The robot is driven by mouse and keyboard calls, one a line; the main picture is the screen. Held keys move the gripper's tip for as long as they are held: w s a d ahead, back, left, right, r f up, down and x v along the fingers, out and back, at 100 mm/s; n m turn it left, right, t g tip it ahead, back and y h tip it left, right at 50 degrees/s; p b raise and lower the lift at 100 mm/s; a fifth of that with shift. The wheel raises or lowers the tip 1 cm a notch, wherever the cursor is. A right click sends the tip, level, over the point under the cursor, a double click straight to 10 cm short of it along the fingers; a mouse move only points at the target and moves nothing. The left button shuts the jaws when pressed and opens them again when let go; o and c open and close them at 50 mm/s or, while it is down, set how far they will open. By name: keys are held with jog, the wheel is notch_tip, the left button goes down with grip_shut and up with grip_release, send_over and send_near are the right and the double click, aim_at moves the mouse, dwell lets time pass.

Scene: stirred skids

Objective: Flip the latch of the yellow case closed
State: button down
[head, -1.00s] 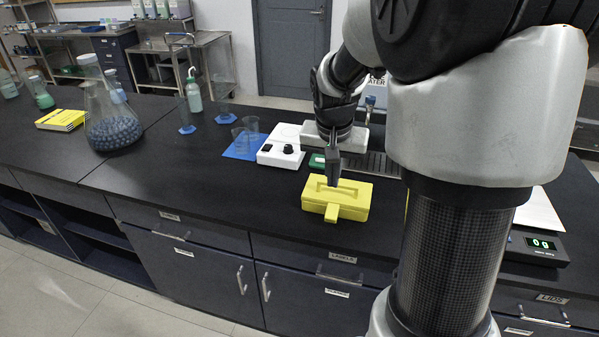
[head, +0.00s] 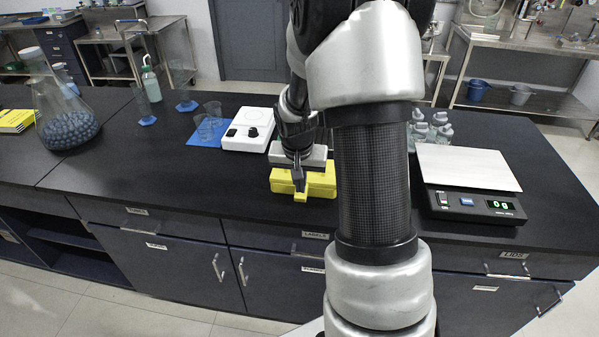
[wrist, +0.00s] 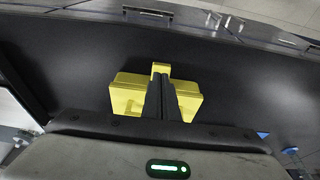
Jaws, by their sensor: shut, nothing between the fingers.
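The yellow case (head: 318,184) sits on the black bench top near its front edge, partly hidden by my arm and gripper in the head view. Its yellow latch (head: 301,197) sticks out from the front side. My gripper (head: 299,184) is shut and empty, pointing down over the front of the case. In the wrist view the case (wrist: 188,98) lies behind my closed fingers (wrist: 161,85), and the latch (wrist: 160,68) shows just past the fingertips. I cannot tell whether the fingers touch the case.
A white hotplate stirrer (head: 247,129) and a blue mat (head: 199,131) with beakers stand behind and left. A digital scale (head: 470,180) is at the right, with several small bottles (head: 432,130) behind it.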

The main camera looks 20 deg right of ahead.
jog(key=shift+x, duration=0.9)
jog(key=shift+f, duration=0.1)
